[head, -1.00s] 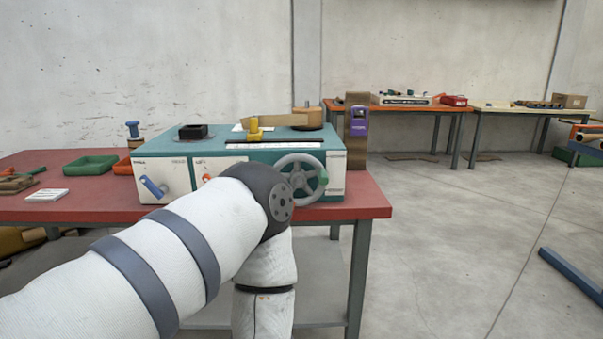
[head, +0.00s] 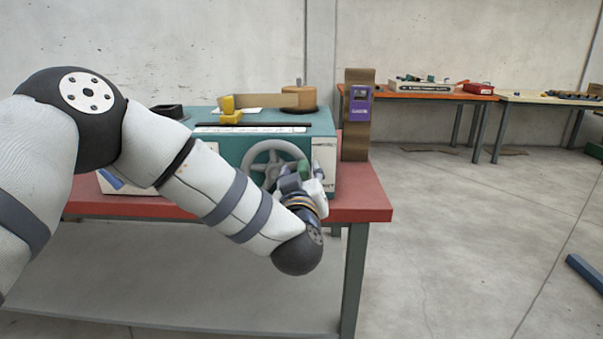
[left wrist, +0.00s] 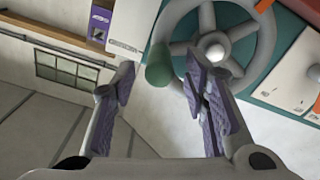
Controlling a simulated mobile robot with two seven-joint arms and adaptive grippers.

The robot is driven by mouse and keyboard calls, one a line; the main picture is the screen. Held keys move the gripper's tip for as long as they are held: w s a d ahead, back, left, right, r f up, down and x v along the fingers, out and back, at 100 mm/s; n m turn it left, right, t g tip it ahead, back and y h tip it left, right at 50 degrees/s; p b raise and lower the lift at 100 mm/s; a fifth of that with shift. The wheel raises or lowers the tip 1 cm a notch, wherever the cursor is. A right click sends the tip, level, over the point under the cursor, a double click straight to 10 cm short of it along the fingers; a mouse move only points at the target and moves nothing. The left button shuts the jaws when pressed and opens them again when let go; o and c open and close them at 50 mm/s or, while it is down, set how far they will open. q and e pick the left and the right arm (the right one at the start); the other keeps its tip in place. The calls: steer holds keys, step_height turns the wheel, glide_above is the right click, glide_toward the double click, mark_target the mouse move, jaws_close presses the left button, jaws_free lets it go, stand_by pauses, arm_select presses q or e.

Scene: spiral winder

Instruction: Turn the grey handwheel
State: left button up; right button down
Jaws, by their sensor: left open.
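The grey handwheel (head: 273,163) is on the front right of the teal and white winder (head: 190,118). Its spokes, rim and pale hub (left wrist: 215,50) show in the left wrist view. A green handle (head: 305,169) sticks out from the wheel's right side; in the left wrist view this handle (left wrist: 160,66) lies between my fingertips' lines, just beyond them. My left gripper (head: 304,178) is open in front of the wheel's right side, its fingers spread. I cannot tell if either finger touches the handle. My right gripper is out of view.
The winder stands on a red-topped table (head: 362,198). A brown post with a purple device (head: 360,93) rises just right of the winder. My left arm covers much of the winder's front left. Open floor lies to the right, with other tables behind.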

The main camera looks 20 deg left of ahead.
arm_select(q)
steer(key=shift+x, duration=1.4)
jaws_close()
steer(key=shift+r, duration=0.1)
